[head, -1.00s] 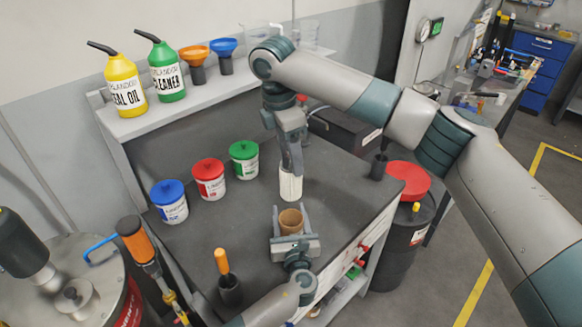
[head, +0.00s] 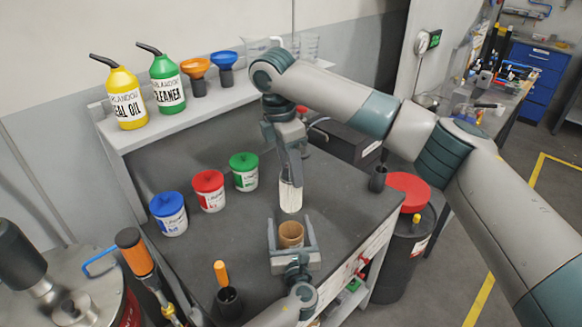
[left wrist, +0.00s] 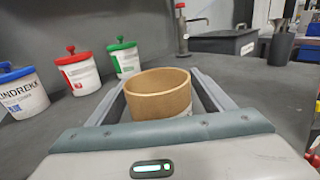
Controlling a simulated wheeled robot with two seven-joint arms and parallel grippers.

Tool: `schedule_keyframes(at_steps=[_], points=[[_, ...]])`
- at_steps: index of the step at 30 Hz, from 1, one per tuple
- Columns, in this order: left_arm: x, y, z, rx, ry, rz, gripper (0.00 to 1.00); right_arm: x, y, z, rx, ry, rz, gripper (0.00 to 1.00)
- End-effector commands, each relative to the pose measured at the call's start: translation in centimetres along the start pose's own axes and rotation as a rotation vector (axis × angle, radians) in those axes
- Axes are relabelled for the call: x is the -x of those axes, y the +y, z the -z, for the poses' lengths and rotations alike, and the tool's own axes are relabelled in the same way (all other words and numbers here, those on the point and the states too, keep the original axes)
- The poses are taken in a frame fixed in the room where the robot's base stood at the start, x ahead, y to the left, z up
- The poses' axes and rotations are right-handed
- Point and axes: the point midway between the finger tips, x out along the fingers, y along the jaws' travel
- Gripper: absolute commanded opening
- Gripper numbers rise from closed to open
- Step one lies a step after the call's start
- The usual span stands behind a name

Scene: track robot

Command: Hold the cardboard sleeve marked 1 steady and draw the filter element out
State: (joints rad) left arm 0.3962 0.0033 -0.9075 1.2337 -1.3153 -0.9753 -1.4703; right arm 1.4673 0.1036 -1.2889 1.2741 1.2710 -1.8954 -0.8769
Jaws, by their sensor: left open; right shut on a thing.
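The brown cardboard sleeve (head: 291,236) is upright near the bench's front, its open top showing. It is also in the left wrist view (left wrist: 158,103); its number cannot be read. My left gripper (head: 291,228) is open, with one finger on each side of the sleeve. The sleeve's foot is hidden. My right gripper (head: 291,178) is shut on the white filter element (head: 290,199), which hangs upright beyond the sleeve, clear of it. The element's upper end is hidden by the fingers.
Blue-lidded (head: 169,214), red-lidded (head: 209,191) and green-lidded (head: 244,172) tubs stand to the left on the bench (head: 225,240). An orange-handled tool in a black cup (head: 230,302) is at front left. A red-topped drum (head: 405,230) stands right of the bench.

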Motion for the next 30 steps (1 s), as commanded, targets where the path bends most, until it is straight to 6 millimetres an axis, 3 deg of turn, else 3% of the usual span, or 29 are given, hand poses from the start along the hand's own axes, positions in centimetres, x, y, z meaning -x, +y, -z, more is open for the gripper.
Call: schedule_keyframes(at_steps=[8, 21, 30], points=[[2.6, 0.0, 0.1, 0.002, 0.002, 0.002, 0.74, 0.0, 0.0, 0.0, 0.0, 0.0, 0.0, 0.06], [10.0, 0.0, 0.1, 0.0, 0.002, 0.001, 0.74, 0.0, 0.0, 0.0, 0.0, 0.0, 0.0, 0.06], [11.8, 0.0, 0.0, 0.0, 0.0, -0.001, 0.74, 0.0, 0.0, 0.0, 0.0, 0.0, 0.0, 0.06]])
